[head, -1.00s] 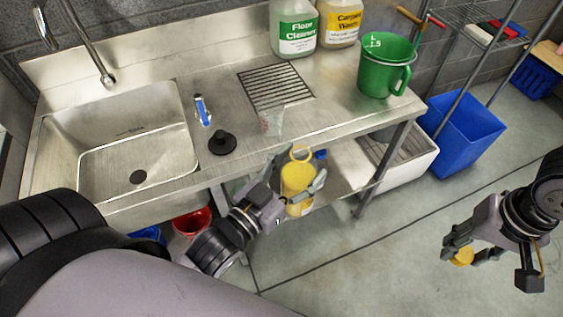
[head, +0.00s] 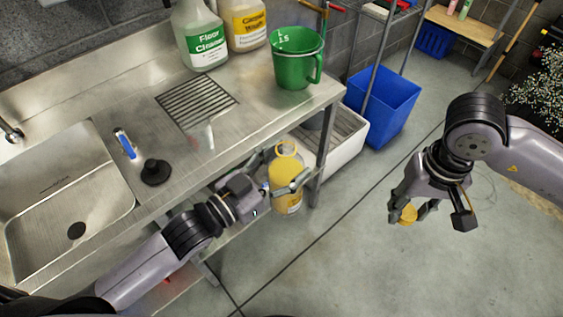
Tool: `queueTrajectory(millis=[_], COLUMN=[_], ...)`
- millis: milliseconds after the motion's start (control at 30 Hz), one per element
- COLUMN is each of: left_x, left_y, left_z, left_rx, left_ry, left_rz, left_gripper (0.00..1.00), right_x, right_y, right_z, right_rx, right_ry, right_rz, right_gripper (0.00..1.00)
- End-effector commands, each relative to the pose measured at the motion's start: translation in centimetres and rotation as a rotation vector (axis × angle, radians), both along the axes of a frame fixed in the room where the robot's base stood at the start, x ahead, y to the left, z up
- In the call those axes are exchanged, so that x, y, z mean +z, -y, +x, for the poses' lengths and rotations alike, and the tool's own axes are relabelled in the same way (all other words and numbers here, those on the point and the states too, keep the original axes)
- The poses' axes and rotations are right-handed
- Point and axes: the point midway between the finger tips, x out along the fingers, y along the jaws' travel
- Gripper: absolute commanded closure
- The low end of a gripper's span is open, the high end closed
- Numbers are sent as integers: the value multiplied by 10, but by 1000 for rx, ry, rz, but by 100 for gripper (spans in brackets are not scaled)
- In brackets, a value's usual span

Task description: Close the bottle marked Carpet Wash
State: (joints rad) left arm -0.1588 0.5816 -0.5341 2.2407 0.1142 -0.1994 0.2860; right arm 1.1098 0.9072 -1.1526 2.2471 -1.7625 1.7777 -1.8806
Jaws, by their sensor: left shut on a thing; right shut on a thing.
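My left gripper (head: 286,178) is shut on a pale bottle with a yellow label (head: 284,198), held upright beside the front edge of the sink bench. A yellow ring shows around its top, with no cap on it. Its lettering cannot be read from here. My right gripper (head: 408,211) is shut on a small yellow cap (head: 407,215), to the right of the held bottle and apart from it, above open floor. Another bottle with a yellow label (head: 249,27), reading like Carpet Wash, stands at the back of the bench; its top is out of frame.
A Floor Cleaner bottle (head: 202,42) and a green measuring jug (head: 295,62) stand on the steel bench (head: 95,125), with a black plunger-like stopper (head: 156,172). A white tub (head: 335,145) and blue bin (head: 385,105) stand right of the bench. The floor between the grippers is clear.

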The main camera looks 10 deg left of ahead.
Motion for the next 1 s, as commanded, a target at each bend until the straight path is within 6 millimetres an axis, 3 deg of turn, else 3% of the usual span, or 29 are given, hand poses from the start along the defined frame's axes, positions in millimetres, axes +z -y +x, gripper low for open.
queueTrajectory(millis=[233,367,467,700,1000], left_x=[0,1,2,3,3], left_y=[0,0,0,0,0], left_z=[0,0,0,0,0], left_rx=[0,0,0,0,0], left_ry=[1,3,4,6,7], left_rz=[-1,-1,-2,-2,-3], left_gripper=[100,100,100,100,100], right_x=[0,7,18,65,131], right_y=[-1,-13,-33,-106,-195], right_z=[1,9,22,56,69], right_rx=[-1,-24,-67,-230,-440], right_ry=[0,4,6,8,6], right_rz=[0,2,0,-7,-14], right_gripper=[74,74,74,74,74])
